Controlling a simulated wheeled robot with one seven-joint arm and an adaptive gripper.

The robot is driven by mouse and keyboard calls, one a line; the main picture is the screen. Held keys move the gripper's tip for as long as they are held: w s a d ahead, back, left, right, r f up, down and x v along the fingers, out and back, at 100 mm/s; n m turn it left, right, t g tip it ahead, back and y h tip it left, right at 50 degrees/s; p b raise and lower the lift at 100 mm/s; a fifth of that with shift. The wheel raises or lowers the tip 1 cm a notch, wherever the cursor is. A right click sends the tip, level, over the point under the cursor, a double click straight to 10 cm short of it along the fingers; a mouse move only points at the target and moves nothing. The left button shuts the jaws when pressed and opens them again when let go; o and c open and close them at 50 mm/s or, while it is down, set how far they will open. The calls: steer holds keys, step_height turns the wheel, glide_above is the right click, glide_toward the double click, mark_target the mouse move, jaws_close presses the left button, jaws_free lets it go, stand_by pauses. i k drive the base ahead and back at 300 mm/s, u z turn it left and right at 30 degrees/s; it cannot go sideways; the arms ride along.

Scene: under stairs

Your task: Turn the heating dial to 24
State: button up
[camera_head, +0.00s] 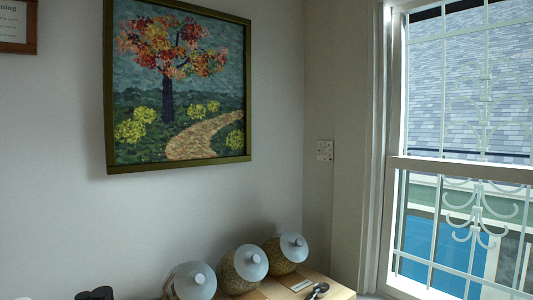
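I cannot make out a heating dial with numbers in the head view. My gripper is not in view.
Several jars with pale, knobbed lids (251,262) stand on a wooden surface (335,292) at the bottom. A dark spoon-like object (318,290) lies beside them. Dark round shapes (96,294) show at the bottom left. A framed tree picture (178,85) hangs left of a barred window (465,150).

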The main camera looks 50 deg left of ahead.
mark_target(322, 151)
steer(key=u, duration=1.6)
